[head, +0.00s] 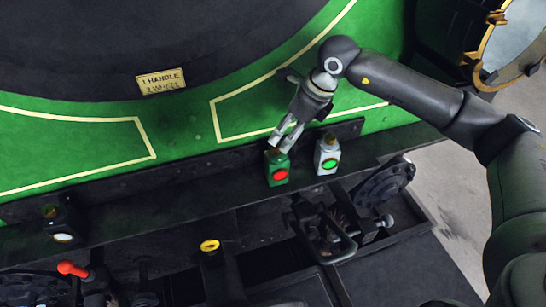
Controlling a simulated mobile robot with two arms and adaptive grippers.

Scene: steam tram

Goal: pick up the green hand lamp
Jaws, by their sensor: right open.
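A green-bodied hand lamp (278,170) with a round red lens stands upright on the dark ledge below the green panel. My right gripper (281,146) is open and points down at the top of this lamp. Its fingertips are right at the lamp's top and hide part of it; I cannot tell whether they touch it. A pale grey lamp (328,154) with a green lens stands just to the right of it. My left gripper is not in view.
A black lamp (60,225) with a white lens stands at the left. A red-knobbed lever (73,269) and a yellow-ringed fitting (209,246) are in front, below the ledge. Black metal fittings (340,220) stand at the right. A sign plate (161,81) is above.

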